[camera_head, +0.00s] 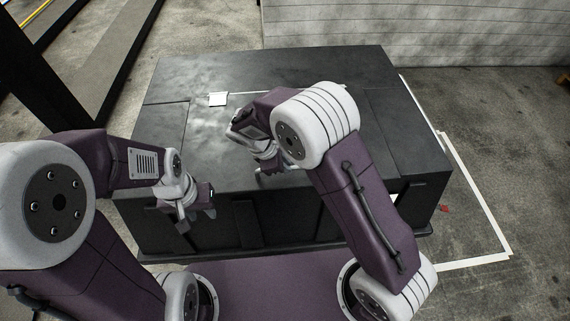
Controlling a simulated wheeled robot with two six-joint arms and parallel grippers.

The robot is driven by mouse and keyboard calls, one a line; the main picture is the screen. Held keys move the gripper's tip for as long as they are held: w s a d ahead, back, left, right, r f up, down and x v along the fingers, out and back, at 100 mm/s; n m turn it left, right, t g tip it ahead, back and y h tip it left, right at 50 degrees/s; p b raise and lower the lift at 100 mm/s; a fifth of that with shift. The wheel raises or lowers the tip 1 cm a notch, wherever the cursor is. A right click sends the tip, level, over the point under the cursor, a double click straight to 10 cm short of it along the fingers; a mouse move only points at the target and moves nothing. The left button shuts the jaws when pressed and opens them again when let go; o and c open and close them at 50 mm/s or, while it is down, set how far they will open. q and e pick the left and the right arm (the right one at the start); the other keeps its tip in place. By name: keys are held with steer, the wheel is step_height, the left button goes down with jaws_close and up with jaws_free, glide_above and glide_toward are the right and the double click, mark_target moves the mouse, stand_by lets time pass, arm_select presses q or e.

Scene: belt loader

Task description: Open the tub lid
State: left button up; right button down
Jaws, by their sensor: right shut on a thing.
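The tub (280,222) is a large dark grey box on the floor in front of me. Its flat dark lid (350,75) covers the top, and I see no clear gap under it. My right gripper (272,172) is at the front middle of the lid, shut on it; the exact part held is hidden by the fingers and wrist. My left gripper (196,219) is in front of the tub's front wall, left of centre, with its fingers apart and nothing seen between them.
White lines (480,195) mark the floor at the right. A pale panelled wall (420,30) stands behind the tub. Dark beams (50,75) stand at the upper left.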

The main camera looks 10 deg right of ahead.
steer(key=w+r+p, duration=0.6)
steer(key=r+p, duration=0.3)
steer(key=r, duration=0.3)
steer(key=w+r+p, duration=0.6)
steer(key=r+p, duration=0.2)
steer(key=r, duration=0.4)
steer(key=shift+p, duration=0.4)
steer(key=shift+d+r, duration=0.1)
steer(key=shift+s, duration=0.1)
